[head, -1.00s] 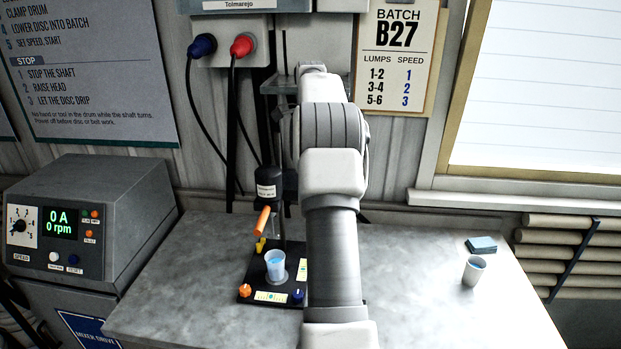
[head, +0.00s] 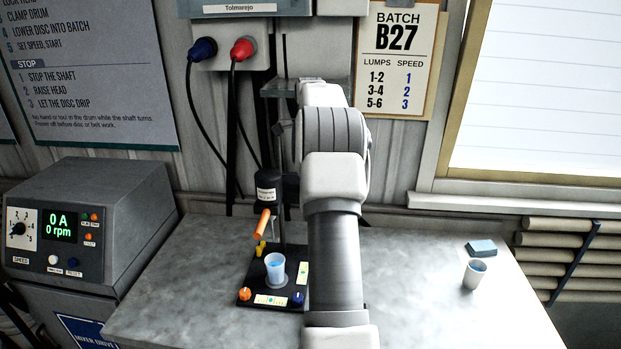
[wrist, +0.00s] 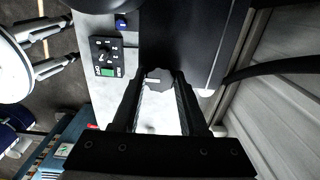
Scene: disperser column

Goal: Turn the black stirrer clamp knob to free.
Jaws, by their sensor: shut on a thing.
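The black clamp knob (wrist: 158,75) shows in the wrist view, with a short pale mark on its face. My gripper (wrist: 159,84) has one finger on each side of the knob and is shut on it. In the head view my arm hides the gripper and the knob. The mixing stand shows left of my arm in the head view, with a black motor head (head: 268,188), an orange handle (head: 262,223) and a black base (head: 257,283). A cup of blue liquid (head: 275,270) stands on the base.
A grey control box (head: 100,215) reading 0 A and 0 rpm stands at the left. A second cup (head: 474,274) and a blue block (head: 482,248) are on the bench at the right. The bench between them and my arm is clear. Cables hang behind the stand.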

